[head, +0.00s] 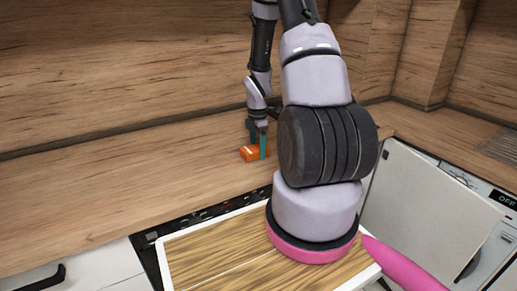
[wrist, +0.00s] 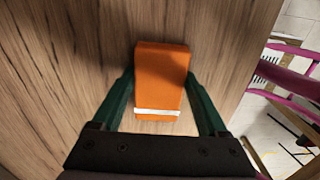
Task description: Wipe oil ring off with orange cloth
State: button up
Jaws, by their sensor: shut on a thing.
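The orange cloth (wrist: 160,72) is a folded orange block with a white stripe. It lies between the two green fingers of my gripper (wrist: 161,95) in the wrist view, and the fingers are shut on it. In the head view the cloth (head: 250,153) is at or just above the wooden counter near its back, and my gripper (head: 259,146) points down at it. I cannot tell whether the cloth touches the surface. No oil ring shows in either view; my arm hides part of the counter.
A wooden board with a white rim (head: 163,256) is at the front, below my arm. A grey panel (head: 415,205) stands tilted at the right, by a white appliance marked OFF (head: 500,197). The oak splashback (head: 120,70) rises behind. The counter (head: 130,190) left of the cloth is clear.

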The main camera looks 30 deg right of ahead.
jog(key=shift+w, duration=1.45)
jog(key=shift+w, duration=0.1)
jog(key=shift+w, duration=0.8)
jog(key=shift+s, duration=2.85)
jog(key=shift+w, duration=1.4)
jog(key=shift+r, duration=0.15)
jog(key=shift+r, duration=2.45)
